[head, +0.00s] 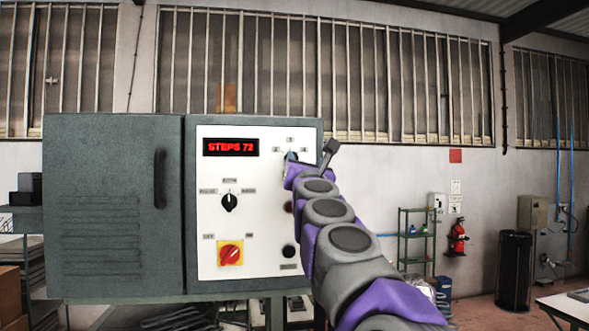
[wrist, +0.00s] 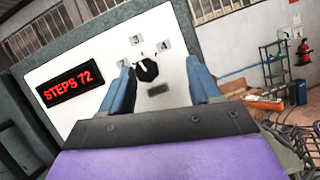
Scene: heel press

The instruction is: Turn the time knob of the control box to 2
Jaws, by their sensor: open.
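The control box (head: 262,274) has a white panel with a red display (head: 231,147) reading "STEPS 72". In the wrist view, a black knob (wrist: 147,70) with a white pointer mark sits among small number labels, one reading 4 (wrist: 164,46). Its pointer tilts up and left in that tilted view. My gripper (wrist: 162,84) is open, its two blue fingers apart on either side of the knob and short of clear contact. In the head view my arm hides this knob, and only the labels above it show.
A black selector knob (head: 229,202) and a red switch on a yellow plate (head: 230,253) are on the panel's left. A dark button (head: 289,251) is at lower right. The grey cabinet door (head: 112,210) has a handle.

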